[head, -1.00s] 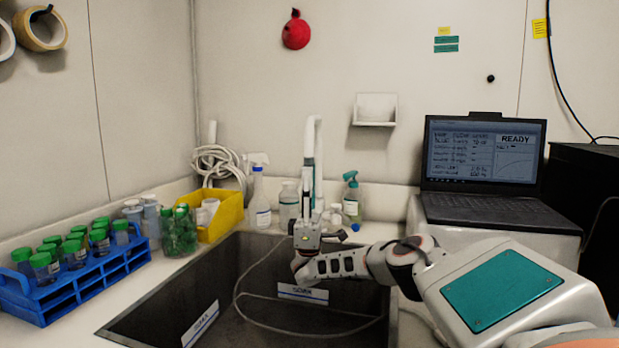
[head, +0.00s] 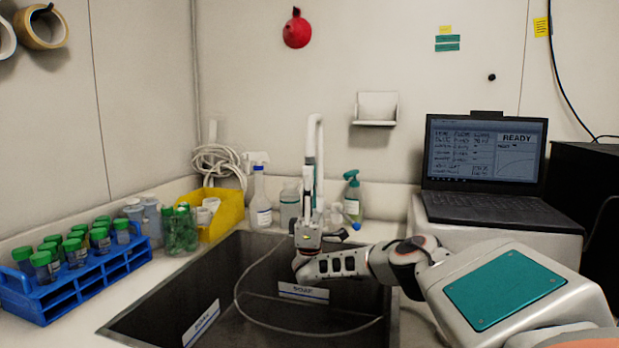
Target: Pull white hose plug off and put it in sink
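The dark sink (head: 216,278) is set into the counter in the lower middle, with a thin grey hose (head: 236,296) looping inside it. A white upright tap (head: 314,135) stands at its back edge. My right arm comes in from the right across the sink, and its gripper (head: 308,198) points up at the tap, overlapping its lower part. The fingers are small and merge with the tap, so I cannot tell whether they are open or hold anything. I cannot make out the white hose plug. My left gripper is not in view.
A blue rack (head: 75,292) of green-capped tubes stands left of the sink. A laptop (head: 485,165) stands at right.

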